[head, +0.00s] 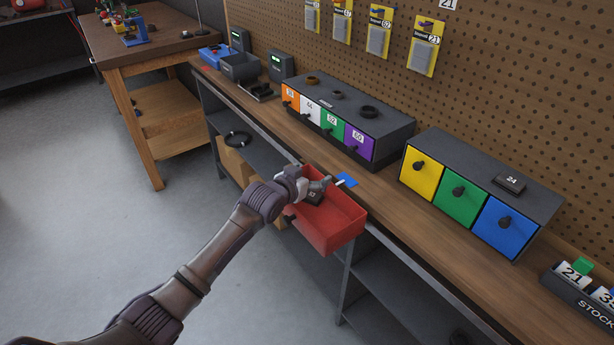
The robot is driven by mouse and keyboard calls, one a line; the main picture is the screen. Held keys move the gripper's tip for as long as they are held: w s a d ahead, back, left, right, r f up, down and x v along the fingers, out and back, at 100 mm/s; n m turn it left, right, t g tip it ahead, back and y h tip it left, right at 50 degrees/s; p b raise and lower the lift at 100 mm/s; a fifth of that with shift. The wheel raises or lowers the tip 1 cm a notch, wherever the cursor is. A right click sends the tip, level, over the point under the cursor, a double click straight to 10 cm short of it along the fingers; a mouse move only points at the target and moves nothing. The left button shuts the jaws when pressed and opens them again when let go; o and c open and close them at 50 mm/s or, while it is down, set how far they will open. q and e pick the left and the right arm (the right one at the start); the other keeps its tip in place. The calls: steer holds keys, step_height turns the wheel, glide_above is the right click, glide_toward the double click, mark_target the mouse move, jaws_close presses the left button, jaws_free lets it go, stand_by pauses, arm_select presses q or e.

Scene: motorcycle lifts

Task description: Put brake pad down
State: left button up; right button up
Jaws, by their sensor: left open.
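My left gripper (325,186) is open above the back left part of a red open-top bin (335,238) at the front edge of the workbench. A small dark block with a white number (313,198), which looks like a brake pad, shows just below the gripper, in or over the bin. I cannot tell whether it touches the fingers. A blue patch (348,180) lies on the bench just beyond the fingertips. A similar dark block marked 24 (510,182) lies on top of the right drawer unit. My right gripper is not in view.
A grey drawer unit (390,125) with orange, white, green and purple fronts stands behind the bin. Another unit (535,190) has yellow, green and blue drawers. A stock card box (580,298) is at far right. Yellow-carded packs (425,45) hang on the pegboard. Bare bench (400,205) lies between.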

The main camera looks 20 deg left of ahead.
arm_select(q)
steer(key=shift+r, duration=0.45)
steer(key=shift+s+r, duration=0.15)
steer(key=shift+r, duration=0.1)
steer(key=v, duration=1.1)
steer(key=shift+s+a+r, duration=0.1)
steer(key=shift+s+a, duration=0.05)
steer(key=shift+s, duration=0.15)
